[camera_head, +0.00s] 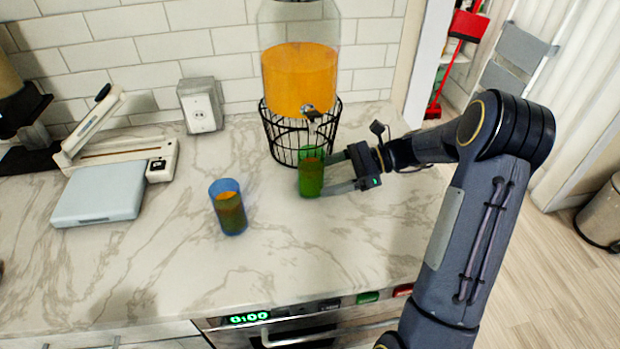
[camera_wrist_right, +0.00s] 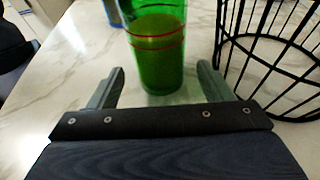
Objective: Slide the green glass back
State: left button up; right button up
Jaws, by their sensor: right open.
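The green glass (camera_head: 311,174) stands upright on the marble counter, in front of the dispenser's black wire stand, with orange-tinted liquid inside. My right gripper (camera_head: 330,172) reaches it from the right, low over the counter. In the right wrist view the green glass (camera_wrist_right: 156,50) stands just beyond and between the two open fingertips (camera_wrist_right: 160,78); I cannot tell whether either finger touches it. My left gripper is not in view.
A drink dispenser (camera_head: 300,75) on a wire stand (camera_head: 275,135) is right behind the green glass. A blue glass (camera_head: 229,208) stands to the left. A paper trimmer (camera_head: 110,150) and pale scale-like box (camera_head: 100,195) lie farther left. The front counter is clear.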

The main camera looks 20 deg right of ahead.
aim_at(399, 202)
jog(key=shift+x, duration=1.75)
jog(key=c, duration=0.7)
jog(key=shift+s, duration=0.1)
jog(key=shift+s+a, duration=0.3)
jog(key=shift+s, duration=0.85)
jog(key=shift+s+a, duration=0.25)
jog(key=shift+s, duration=0.85)
jog(key=shift+s+a, duration=0.3)
jog(key=shift+s, duration=0.85)
jog(key=shift+s+d+p, duration=0.45)
jog(key=shift+s+d, duration=0.3)
jog(key=shift+d, duration=2.15)
jog(key=shift+s+d+p, duration=0.4)
jog(key=shift+s+d, duration=0.35)
jog(key=shift+d, duration=2.2)
jog(key=shift+s+d+p, duration=0.45)
jog(key=shift+s+d, duration=0.3)
jog(key=shift+d, duration=2.15)
